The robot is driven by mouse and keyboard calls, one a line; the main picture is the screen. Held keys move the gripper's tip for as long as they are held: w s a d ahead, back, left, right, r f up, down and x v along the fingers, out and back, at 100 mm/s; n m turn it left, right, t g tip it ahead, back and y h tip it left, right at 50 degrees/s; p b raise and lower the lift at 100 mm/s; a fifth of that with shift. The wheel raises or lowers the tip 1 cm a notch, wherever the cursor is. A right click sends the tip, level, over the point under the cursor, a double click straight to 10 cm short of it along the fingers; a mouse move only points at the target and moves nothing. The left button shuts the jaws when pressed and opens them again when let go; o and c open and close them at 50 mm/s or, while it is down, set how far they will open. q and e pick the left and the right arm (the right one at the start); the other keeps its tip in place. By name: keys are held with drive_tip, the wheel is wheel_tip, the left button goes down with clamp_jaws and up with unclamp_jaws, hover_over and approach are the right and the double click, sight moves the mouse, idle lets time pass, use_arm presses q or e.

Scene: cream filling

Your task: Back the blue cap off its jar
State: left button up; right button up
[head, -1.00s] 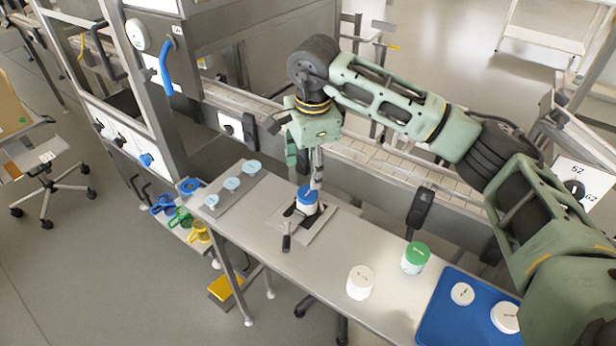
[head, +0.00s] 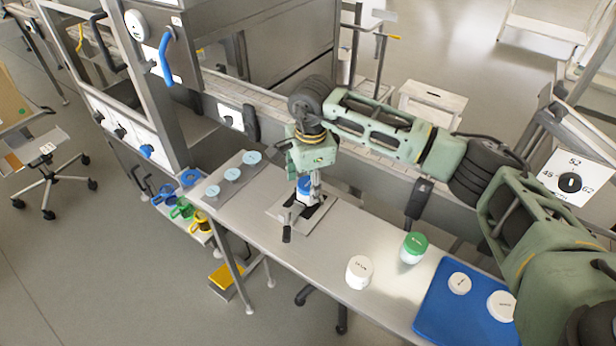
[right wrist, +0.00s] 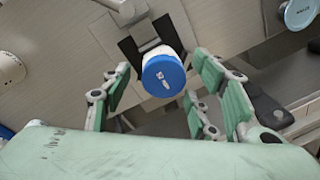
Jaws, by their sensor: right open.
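The blue cap (head: 304,183) sits on its white jar (head: 306,197), which stands upright in a grey holder plate (head: 322,211) with a black-handled lever on the bench. My right gripper (head: 303,188) points down over the jar, partly hiding the cap. In the right wrist view the round top of the blue cap (right wrist: 163,76) shows between the spread green-padded fingers of my right gripper (right wrist: 160,92), with gaps on both sides. The white jar body (right wrist: 152,30) shows beyond the cap. The gripper is open. My left gripper is not in view.
A white-lidded jar (head: 359,273) and a green-lidded jar (head: 413,248) stand right of the holder. A blue mat (head: 437,305) bears white lids. A grey strip (head: 215,190) with pale blue discs lies left. A conveyor (head: 270,112) runs behind the bench.

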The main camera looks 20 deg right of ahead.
drive_tip(key=c, duration=1.1)
drive_tip(key=o, duration=0.4)
drive_tip(key=c, duration=0.4)
drive_tip(key=shift+f+n+b, duration=0.15)
drive_tip(key=shift+n+b, duration=0.5)
drive_tip(key=shift+n, duration=0.05)
drive_tip(key=n+b, duration=0.2)
drive_tip(key=n, duration=0.1)
drive_tip(key=shift+d+n+y, duration=0.1)
drive_tip(key=shift+n+y, duration=0.2)
drive_tip(key=shift+n+b, duration=0.3)
drive_tip(key=shift+n, duration=0.1)
